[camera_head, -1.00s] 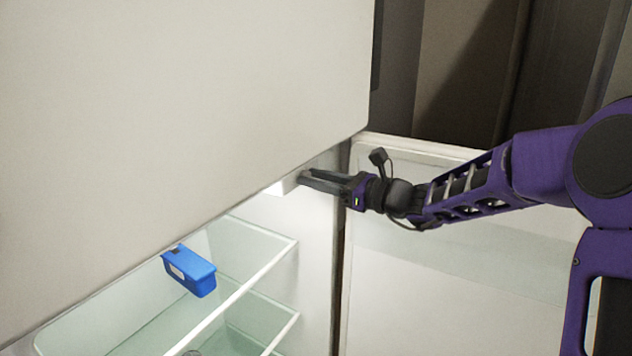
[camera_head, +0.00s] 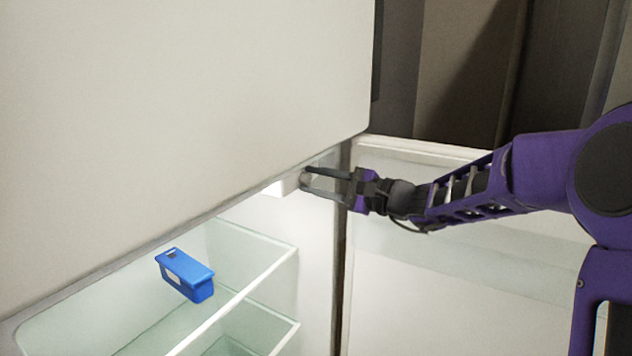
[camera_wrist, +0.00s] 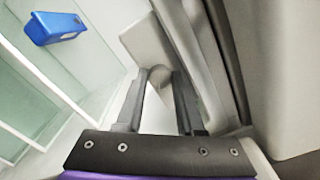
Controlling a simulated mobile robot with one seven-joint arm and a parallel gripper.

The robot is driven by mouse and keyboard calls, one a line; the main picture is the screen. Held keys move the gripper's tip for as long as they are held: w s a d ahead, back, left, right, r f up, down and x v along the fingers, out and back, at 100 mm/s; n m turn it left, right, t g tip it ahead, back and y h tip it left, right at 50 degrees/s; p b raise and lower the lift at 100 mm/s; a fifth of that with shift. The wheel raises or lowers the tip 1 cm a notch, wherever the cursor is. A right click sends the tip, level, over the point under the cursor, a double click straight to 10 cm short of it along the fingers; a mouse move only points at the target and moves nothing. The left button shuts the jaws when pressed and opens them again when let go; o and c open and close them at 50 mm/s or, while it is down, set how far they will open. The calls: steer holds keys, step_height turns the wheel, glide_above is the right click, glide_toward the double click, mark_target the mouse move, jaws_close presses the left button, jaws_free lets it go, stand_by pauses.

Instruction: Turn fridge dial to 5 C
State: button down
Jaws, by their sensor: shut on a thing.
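The fridge dial (camera_head: 304,180) is a small round greyish knob on a white housing (camera_head: 284,186) at the top of the fridge interior. My gripper (camera_head: 309,181) reaches in from the right with its two fingers on either side of the dial, shut on it. In the wrist view the dial (camera_wrist: 159,75) shows between the tips of my gripper (camera_wrist: 160,80), with the white housing (camera_wrist: 143,42) behind it. The fingers hide part of the dial, and I cannot read any temperature marks or its setting.
A blue container (camera_head: 186,275) sits on the upper glass shelf (camera_head: 240,243), below and left of the dial. The large closed upper door (camera_head: 180,90) hangs just above my gripper. The open lower door (camera_head: 450,260) is behind my arm.

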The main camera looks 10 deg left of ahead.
steer(key=n, duration=0.6)
steer(key=shift+f, duration=0.15)
steer(key=n, duration=0.6)
steer(key=shift+n, duration=0.3)
steer(key=c, duration=0.6)
jaws_free()
steer(key=shift+o, duration=0.2)
steer(key=shift+d, duration=0.15)
